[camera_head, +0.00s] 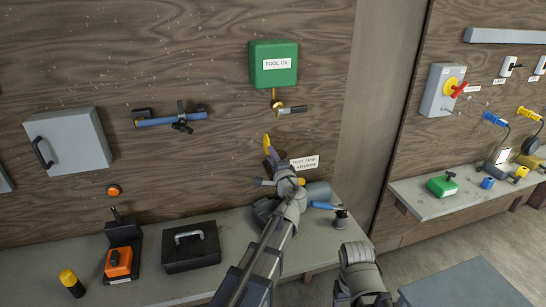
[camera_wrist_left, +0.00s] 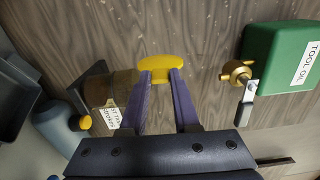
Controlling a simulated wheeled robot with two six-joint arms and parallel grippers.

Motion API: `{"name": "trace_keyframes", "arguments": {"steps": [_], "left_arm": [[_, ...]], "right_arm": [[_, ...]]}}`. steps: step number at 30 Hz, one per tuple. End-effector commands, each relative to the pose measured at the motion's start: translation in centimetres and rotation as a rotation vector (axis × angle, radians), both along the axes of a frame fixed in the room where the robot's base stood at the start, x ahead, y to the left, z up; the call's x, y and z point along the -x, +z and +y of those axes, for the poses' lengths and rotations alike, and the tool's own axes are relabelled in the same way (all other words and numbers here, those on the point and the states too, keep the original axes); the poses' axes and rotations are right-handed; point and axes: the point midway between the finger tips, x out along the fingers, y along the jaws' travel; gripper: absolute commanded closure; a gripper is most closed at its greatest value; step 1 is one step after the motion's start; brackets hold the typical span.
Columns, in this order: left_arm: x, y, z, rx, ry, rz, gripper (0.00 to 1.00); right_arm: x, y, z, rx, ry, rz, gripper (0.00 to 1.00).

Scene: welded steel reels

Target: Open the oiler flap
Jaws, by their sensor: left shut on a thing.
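A yellow rounded tab (camera_wrist_left: 168,68), which looks like the oiler flap's grip, sits between the purple fingertips of my left gripper (camera_wrist_left: 161,76) in the left wrist view. The gripper is shut on it. In the head view the yellow tab (camera_head: 266,143) shows at the tip of my left gripper (camera_head: 269,151), in front of the wood wall. A brown cylinder (camera_wrist_left: 122,82) with a white label stands beside the left finger. What the tab joins to, and any flap opening, cannot be made out.
A green TOOL OIL box (camera_head: 274,68) with a brass valve (camera_head: 277,104) and grey lever hangs above. A TEST TANK label (camera_head: 303,162) is just right of the gripper. A black case (camera_head: 191,251) and orange device (camera_head: 118,262) stand on the bench left.

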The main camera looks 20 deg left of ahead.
Motion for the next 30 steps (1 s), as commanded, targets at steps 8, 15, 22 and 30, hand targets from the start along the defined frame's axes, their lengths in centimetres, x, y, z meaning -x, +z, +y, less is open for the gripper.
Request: {"name": "trace_keyframes", "arguments": {"steps": [8,15,22,30], "left_arm": [[0.13,-0.06,0.11,0.015,0.001,-0.008,1.00],[0.13,-0.06,0.11,0.014,0.002,-0.007,1.00],[0.10,-0.03,0.09,0.013,0.001,-0.008,0.45],[0.08,-0.02,0.05,0.012,0.000,-0.007,0.40]], "right_arm": [[0.00,-0.02,0.00,0.000,0.000,0.000,0.28],[0.00,-0.03,0.00,0.000,0.000,0.000,0.28],[0.00,-0.02,0.00,0.000,0.000,0.000,0.28],[0.00,0.00,0.00,0.000,0.000,0.000,0.28]]}}
